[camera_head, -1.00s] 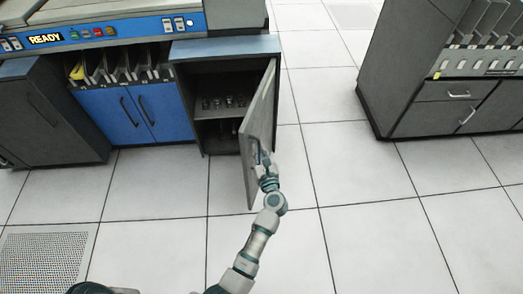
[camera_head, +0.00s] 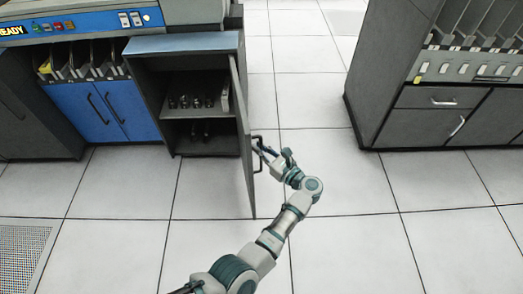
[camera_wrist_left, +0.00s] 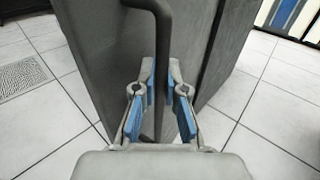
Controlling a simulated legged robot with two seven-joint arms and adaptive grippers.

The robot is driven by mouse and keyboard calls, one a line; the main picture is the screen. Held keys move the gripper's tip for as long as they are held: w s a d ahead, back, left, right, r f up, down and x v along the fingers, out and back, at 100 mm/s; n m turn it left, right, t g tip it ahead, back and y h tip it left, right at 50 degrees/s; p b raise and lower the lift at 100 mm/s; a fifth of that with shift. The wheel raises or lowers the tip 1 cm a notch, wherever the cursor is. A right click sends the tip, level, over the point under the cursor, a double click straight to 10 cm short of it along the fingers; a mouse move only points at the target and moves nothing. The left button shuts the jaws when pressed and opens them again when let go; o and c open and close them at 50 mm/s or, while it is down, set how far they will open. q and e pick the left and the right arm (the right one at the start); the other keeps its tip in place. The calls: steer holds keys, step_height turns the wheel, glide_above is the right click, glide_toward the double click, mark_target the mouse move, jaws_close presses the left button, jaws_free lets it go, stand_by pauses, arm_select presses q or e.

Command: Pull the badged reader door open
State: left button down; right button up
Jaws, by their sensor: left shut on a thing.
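The reader door (camera_head: 243,150) is a grey cabinet door, hinged on the right side of the open cabinet. It stands wide open, almost edge-on in the head view, with its free edge toward me. Its dark bar handle (camera_head: 258,140) sticks out on the right, outer face. My left gripper (camera_head: 266,151) is at this handle. In the left wrist view, the handle (camera_wrist_left: 163,28) runs down between the blue-padded fingers of my left gripper (camera_wrist_left: 160,75), which is shut on it. I cannot make out a badge on the door. My right gripper is not in view.
The open cabinet (camera_head: 185,46) has a shelf with several small dark items. Blue doors (camera_head: 95,112) stand to its left under a console. A grey cabinet (camera_head: 385,80) with drawers stands at right. White tiled floor (camera_head: 345,190) is clear between.

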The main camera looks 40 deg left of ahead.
arm_select(q)
steer(key=shift+w+r, duration=0.1)
stand_by(0.3)
steer(key=c, duration=1.2)
jaws_free()
steer(key=d, duration=1.2)
